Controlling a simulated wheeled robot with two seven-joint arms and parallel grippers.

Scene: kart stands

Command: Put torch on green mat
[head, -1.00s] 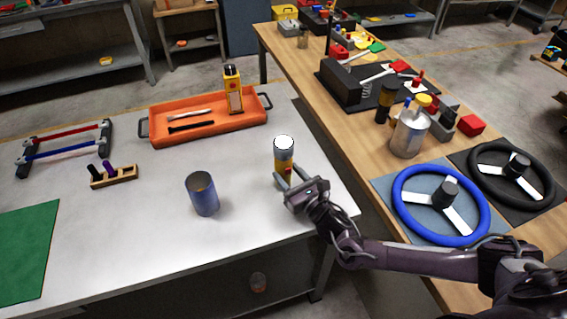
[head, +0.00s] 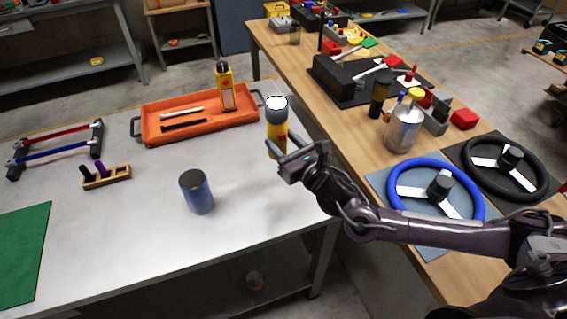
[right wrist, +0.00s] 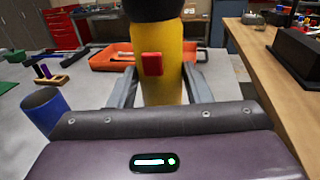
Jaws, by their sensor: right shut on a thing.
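The torch (head: 276,128) is yellow with a dark head and a white lens on top. It stands upright in my right gripper (head: 277,150), which is shut on its body above the right part of the white table. In the right wrist view the torch (right wrist: 163,75) shows a red switch between the two fingers (right wrist: 160,88). Whether its base clears the table is hard to tell. The green mat (head: 22,255) lies flat and bare at the table's left front edge, far from the torch. My left gripper is not in view.
A blue cup (head: 197,192) stands between torch and mat. A small wooden holder (head: 108,178) and a red-and-blue rack (head: 55,147) stand behind the mat. An orange tray (head: 160,135) lies at the back. A wooden bench (head: 340,130) with steering wheels is at right.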

